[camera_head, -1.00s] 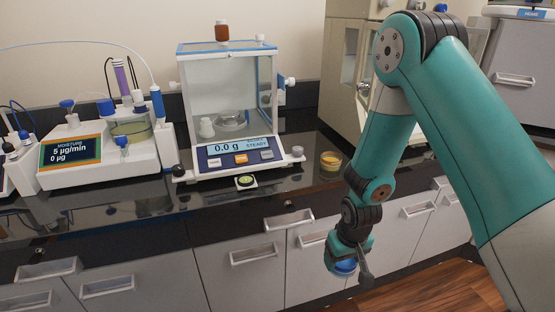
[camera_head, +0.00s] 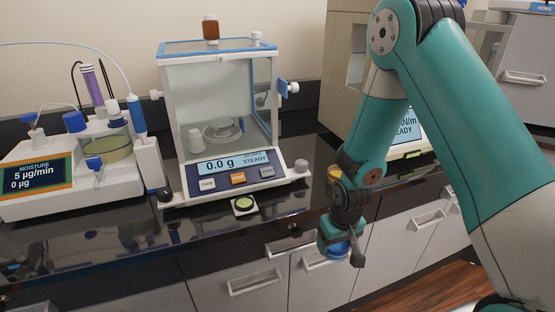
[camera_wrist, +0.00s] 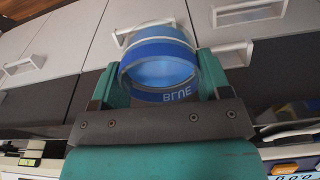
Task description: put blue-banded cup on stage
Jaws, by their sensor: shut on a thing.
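The blue-banded cup (camera_wrist: 160,62) is between the fingers of my gripper (camera_wrist: 165,85) in the wrist view, with the word BLUE on its band. In the head view my gripper (camera_head: 338,240) hangs in front of the counter's front edge, shut on the cup (camera_head: 338,249), which is partly hidden by the gripper. A display reading in N/m units (camera_head: 408,127) shows on an instrument behind my arm; its stage is hidden by the arm or cannot be told apart.
A balance in a glass case (camera_head: 225,130) reads 0.0 g, with a brown bottle (camera_head: 211,28) on top. A moisture instrument (camera_head: 80,165) stands left. A small yellow-filled dish (camera_head: 335,173) sits by my arm. Drawer handles (camera_head: 254,283) project below the counter.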

